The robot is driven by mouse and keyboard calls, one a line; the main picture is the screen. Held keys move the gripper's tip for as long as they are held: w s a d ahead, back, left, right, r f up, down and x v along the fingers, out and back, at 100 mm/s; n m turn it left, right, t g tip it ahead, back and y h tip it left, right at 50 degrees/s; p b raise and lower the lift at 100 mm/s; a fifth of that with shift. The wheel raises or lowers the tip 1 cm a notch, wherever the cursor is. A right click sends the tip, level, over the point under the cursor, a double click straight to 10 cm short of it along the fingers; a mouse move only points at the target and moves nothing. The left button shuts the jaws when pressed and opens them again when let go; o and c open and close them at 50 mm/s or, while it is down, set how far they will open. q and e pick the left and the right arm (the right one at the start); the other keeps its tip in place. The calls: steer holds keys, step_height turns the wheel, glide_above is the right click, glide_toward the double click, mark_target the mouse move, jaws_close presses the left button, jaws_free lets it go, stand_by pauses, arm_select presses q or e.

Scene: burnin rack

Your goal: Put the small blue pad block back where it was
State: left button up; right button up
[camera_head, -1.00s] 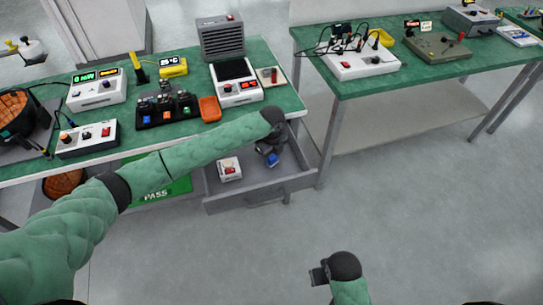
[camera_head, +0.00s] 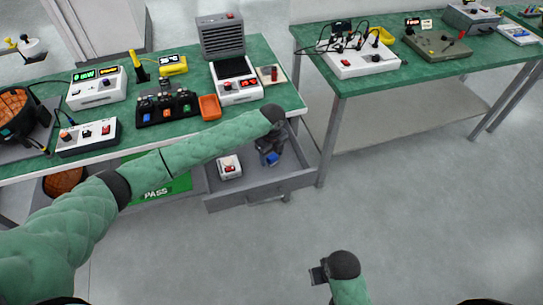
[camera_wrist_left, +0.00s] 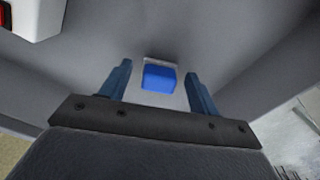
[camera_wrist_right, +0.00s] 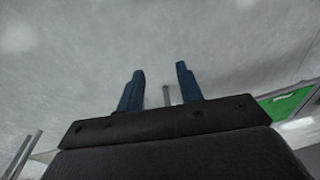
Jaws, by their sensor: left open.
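The small blue pad block (camera_wrist_left: 159,78) lies in the open grey drawer (camera_head: 262,191) under the left table. It also shows in the head view (camera_head: 272,159), just below my left gripper. My left gripper (camera_wrist_left: 158,82) is open, with a finger on each side of the block and visible gaps between; I cannot tell its exact height over the block. A pale strip shows along the block's far edge. My right gripper (camera_wrist_right: 160,80) is open and empty over the floor; in the head view it is at the bottom (camera_head: 318,275).
A white box with a red button (camera_head: 230,167) sits in the drawer left of the block. The green table (camera_head: 285,85) above holds several devices, an orange tray (camera_head: 210,107) and a black block rack (camera_head: 167,108). The floor right of the drawer is clear.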

mark_target(272, 155)
arm_select(q)
step_height(272, 155, up, 12)
steer(key=b, duration=0.2)
steer(key=shift+f, duration=0.25)
arm_select(e)
step_height(272, 155, up, 9)
steer(key=s, duration=0.1)
steer(key=shift+s, duration=0.3)
steer(key=shift+d, duration=0.1)
